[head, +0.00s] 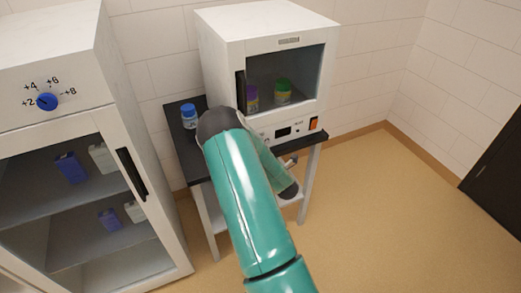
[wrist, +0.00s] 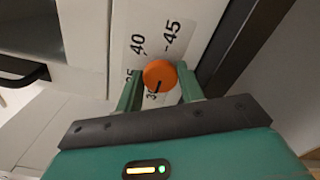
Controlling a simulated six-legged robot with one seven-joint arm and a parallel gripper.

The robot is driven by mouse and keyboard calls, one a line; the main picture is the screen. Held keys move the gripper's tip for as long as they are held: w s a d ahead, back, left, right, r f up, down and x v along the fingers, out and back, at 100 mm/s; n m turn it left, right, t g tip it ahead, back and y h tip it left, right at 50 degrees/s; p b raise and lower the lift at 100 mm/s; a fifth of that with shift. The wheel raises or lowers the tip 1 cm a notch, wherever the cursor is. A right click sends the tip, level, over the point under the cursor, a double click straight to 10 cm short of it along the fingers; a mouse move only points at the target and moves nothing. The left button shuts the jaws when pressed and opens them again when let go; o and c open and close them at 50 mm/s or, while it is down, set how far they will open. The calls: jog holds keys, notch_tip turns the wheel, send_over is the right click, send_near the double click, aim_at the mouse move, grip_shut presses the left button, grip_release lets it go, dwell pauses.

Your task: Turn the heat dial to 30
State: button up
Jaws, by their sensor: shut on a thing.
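The orange heat dial (wrist: 159,75) shows in the wrist view on a white panel with printed numbers. I read 40 and 45 beyond it; a label at its left is partly covered, and one at its near edge starts with 3. Its dark pointer line points toward that near label. My gripper (wrist: 159,84) has one green finger on each side of the dial and is shut on it. In the head view my teal arm covers part of the front panel of the white cabinet (head: 260,28), and I cannot make out the dial or the fingertips there.
The cabinet stands on a dark table (head: 181,145) with a blue-capped jar (head: 189,117) at its left. Its panel carries a display (head: 283,132) and an orange switch (head: 314,123). A fridge with a blue dial (head: 47,102) stands at left. Floor at right is clear.

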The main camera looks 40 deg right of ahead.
jog(key=shift+s+d, duration=0.1)
dwell(0.3)
jog(key=o, duration=1)
jog(key=v, duration=1.3)
jog(key=shift+s+a, duration=0.2)
jog(key=shift+s, duration=0.15)
